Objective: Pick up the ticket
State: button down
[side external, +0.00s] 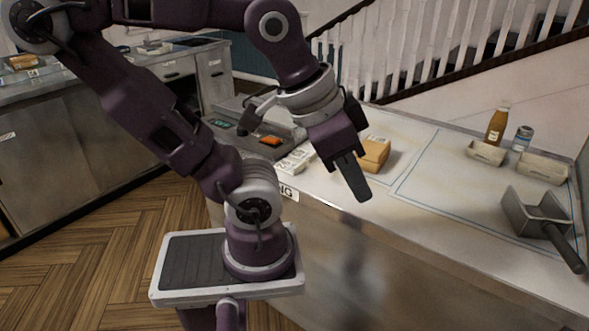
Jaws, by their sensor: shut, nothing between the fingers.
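My gripper (358,188) is shut and empty. It points down above the near edge of the steel counter (440,225), in front of a tan box (375,152). I cannot make out a ticket for certain. Small white pieces with dark markings (294,162) lie on the counter to the left of my gripper, but they are too small to identify. My gripper and wrist hide part of the counter behind them.
On the right stand a brown bottle (496,126), a jar (522,138), shallow trays (487,153) (543,167) and a metal scoop (538,214) with a dark handle. A dark range top with an orange piece (270,141) is at left. The counter's middle is clear.

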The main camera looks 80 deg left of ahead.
jog(key=c, duration=1.5)
grip_release()
jog(key=shift+c, duration=0.2)
